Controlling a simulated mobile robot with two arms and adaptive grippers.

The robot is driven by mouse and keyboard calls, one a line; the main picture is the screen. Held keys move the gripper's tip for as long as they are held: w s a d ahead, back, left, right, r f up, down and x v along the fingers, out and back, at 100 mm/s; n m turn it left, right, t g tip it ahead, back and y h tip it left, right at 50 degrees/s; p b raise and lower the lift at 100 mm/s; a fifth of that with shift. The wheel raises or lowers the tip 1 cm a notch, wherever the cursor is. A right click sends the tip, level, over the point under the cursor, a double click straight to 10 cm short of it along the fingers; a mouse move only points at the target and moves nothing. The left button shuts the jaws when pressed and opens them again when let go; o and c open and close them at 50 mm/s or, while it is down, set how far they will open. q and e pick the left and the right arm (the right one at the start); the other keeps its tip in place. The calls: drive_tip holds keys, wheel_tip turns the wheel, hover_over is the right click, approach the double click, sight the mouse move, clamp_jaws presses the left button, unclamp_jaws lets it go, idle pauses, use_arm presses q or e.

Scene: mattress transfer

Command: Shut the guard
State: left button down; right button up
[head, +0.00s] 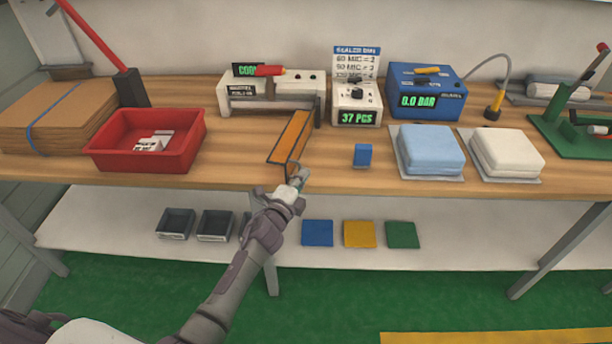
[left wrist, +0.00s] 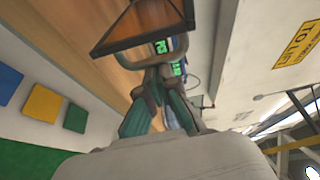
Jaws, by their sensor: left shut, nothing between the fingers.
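The guard, an orange panel with a dark frame (head: 291,138), sticks out forward from the white sealer machine (head: 265,93) over the table, toward its front edge. In the left wrist view the guard (left wrist: 140,25) fills the top, just beyond my fingertips. My left gripper (head: 299,174) is shut and empty at the near end of the guard, by the table's front edge. Its fingers also show in the left wrist view (left wrist: 155,68). I cannot tell whether they touch the frame. My right gripper is not in view.
A red tray (head: 188,150) with small white pieces stands left of the guard. To the right are a small blue block (head: 362,155), a 37 PCS counter (head: 355,100), a blue gauge box (head: 425,88), and blue (head: 431,148) and white (head: 505,150) pads.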

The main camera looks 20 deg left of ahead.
sight(286, 174)
use_arm(q)
drive_tip(key=a, duration=0.1)
drive_tip(key=a+m+h, duration=0.1)
drive_tip(key=a, duration=0.1)
drive_tip(key=a+h, duration=0.1)
drive_tip(key=shift+s+a+m, duration=0.2)
drive_tip(key=shift+s+m, duration=0.05)
drive_tip(key=shift+m, duration=0.05)
drive_tip(key=w+a+m+h+b, duration=0.1)
drive_tip(key=a+b, duration=0.2)
drive_tip(key=a, duration=0.1)
drive_tip(key=a+m+g+h+b, duration=0.1)
drive_tip(key=a+h+b, duration=0.1)
drive_tip(key=a, duration=0.3)
drive_tip(key=w+a+m+g+h+b, duration=0.1)
drive_tip(key=a+b, duration=0.2)
drive_tip(key=a, duration=0.2)
drive_tip(key=shift+w+f+h+b, duration=0.15)
drive_tip(key=shift+w+h+b, duration=0.15)
drive_tip(key=shift+h+b, duration=0.1)
drive_tip(key=shift+w+a+b, duration=0.3)
drive_tip(key=shift+a+b, duration=0.05)
drive_tip(key=shift+a, duration=0.25)
